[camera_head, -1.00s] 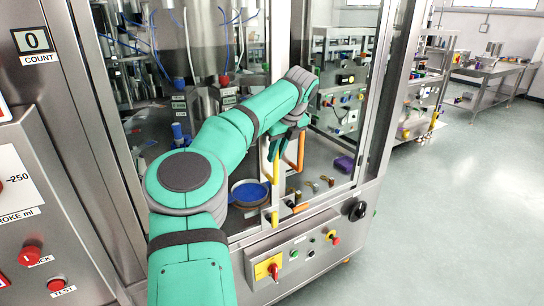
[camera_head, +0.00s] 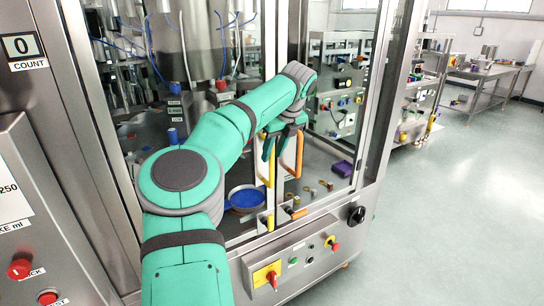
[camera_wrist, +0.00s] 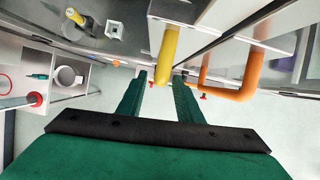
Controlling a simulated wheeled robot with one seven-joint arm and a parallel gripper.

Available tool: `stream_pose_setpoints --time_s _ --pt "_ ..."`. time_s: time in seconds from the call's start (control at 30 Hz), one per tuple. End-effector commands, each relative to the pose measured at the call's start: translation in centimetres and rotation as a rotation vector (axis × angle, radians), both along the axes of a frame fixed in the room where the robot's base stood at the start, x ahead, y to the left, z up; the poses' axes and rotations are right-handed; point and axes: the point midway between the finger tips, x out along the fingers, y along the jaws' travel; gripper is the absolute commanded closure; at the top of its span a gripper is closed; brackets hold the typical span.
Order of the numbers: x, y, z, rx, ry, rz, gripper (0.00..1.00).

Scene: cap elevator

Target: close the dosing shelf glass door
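The glass-fronted cabinet has a glass panel (camera_head: 330,130) on its right. A yellow vertical handle (camera_head: 266,165) and an orange vertical handle (camera_head: 298,158) stand near the panel's left edge. Which handle belongs to the dosing shelf door, and how far that door stands open, I cannot tell. My gripper (camera_head: 274,152) is in front of the cabinet at the handles. In the wrist view its two green fingers (camera_wrist: 160,78) are apart, with the yellow handle (camera_wrist: 167,45) ahead between their tips. The orange handle (camera_wrist: 235,88) is to the right of the fingers. No grip on either shows.
A blue-topped round dish (camera_head: 246,197), small metal parts and a purple block (camera_head: 342,168) lie on the cabinet floor. A control panel (camera_head: 297,255) with knobs is below. A steel column with a count display (camera_head: 22,46) stands left. Open floor (camera_head: 455,210) lies right.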

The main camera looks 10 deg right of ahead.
Motion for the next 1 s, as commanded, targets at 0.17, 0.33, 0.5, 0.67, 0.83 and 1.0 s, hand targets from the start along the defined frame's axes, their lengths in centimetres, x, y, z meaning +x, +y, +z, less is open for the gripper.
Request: stream_pose_setpoints --time_s 0.17,0.33,0.5,0.67,0.83,1.0 --pt "-1.2 -0.5 3.4 -0.001 -0.003 0.0 0.67" --pt "-2.1 -1.0 6.0 -0.001 -0.002 0.001 0.67" --pt "-2.7 -1.2 7.4 -0.001 0.0 0.002 0.67" --pt "-2.9 -1.3 7.8 -0.001 0.0 0.002 0.67" --pt "-2.9 -1.3 7.8 -0.001 0.0 0.002 0.67" --pt "-3.0 -1.9 6.8 -0.012 0.014 -0.014 0.67"
